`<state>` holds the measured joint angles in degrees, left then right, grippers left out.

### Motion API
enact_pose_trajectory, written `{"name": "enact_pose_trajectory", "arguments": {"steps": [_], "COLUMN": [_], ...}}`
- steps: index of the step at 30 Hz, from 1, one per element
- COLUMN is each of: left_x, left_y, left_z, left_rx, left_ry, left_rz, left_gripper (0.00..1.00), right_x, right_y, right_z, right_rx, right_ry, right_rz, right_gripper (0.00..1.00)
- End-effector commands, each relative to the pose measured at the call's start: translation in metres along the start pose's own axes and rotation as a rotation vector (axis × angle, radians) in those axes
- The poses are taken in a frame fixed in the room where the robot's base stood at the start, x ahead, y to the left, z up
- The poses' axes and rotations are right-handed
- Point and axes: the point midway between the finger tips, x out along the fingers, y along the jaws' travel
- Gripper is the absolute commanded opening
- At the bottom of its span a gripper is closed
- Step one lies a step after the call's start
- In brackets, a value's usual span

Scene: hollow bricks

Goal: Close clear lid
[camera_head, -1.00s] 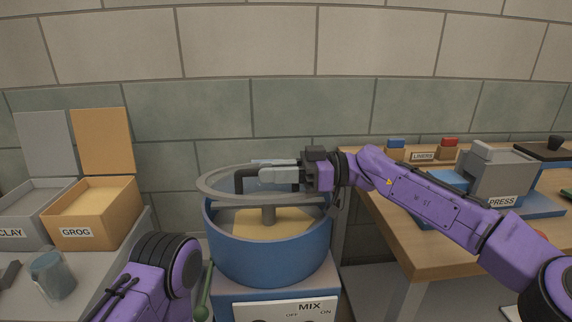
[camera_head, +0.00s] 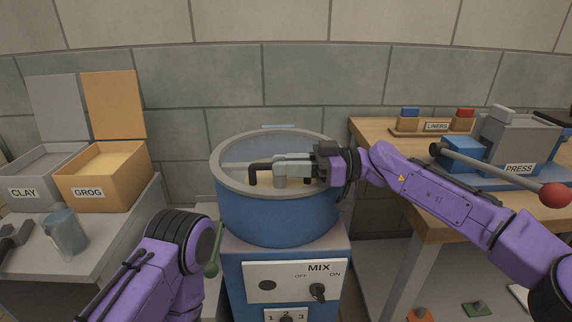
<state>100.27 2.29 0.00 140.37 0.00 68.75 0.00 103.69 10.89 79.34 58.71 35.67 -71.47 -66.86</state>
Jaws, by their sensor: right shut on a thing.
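The clear lid (camera_head: 229,183) has a grey ring rim and lies roughly level over the mouth of the blue mixer tub (camera_head: 270,222). Its rim appears to meet the tub's top edge; I cannot tell whether it is fully seated. The inside of the tub shows through the lid. My right gripper (camera_head: 282,171) reaches in from the right above the lid and is shut on the dark lid handle (camera_head: 258,173). The gripper hides part of the handle and of the lid's right side. My left arm is at the lower left; its gripper is out of view.
The MIX panel (camera_head: 292,281) is below the tub. CLAY (camera_head: 24,193) and GROG (camera_head: 88,192) boxes stand open at left, near a cup (camera_head: 64,232). At right, a wooden table (camera_head: 372,152) holds the liners rack (camera_head: 436,127) and the press (camera_head: 519,145) with its red-knobbed lever.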

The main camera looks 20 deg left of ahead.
Motion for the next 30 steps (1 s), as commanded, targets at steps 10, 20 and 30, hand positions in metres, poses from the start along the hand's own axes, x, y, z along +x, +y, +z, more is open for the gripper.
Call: {"name": "enact_pose_trajectory", "arguments": {"steps": [10, 20, 30], "left_x": [0.001, 0.001, 0.000], "left_y": [0.000, 0.000, 0.000], "left_z": [0.001, 0.001, 0.000], "left_rx": [0.000, 0.000, 0.000], "left_ry": [0.000, 0.000, 0.000], "left_rz": [0.000, 0.000, 0.000], "left_gripper": [0.51, 0.51, 0.51], "right_x": [0.002, -0.026, -0.096], "right_y": [-0.001, 0.000, 0.000], "right_z": [0.008, 0.006, 0.007], "right_rx": [0.005, 0.003, 0.006], "right_ry": [-0.011, -0.008, -0.009], "right_rz": [-0.010, -0.005, -0.008], "right_gripper": [0.42, 0.42, 0.42]}}
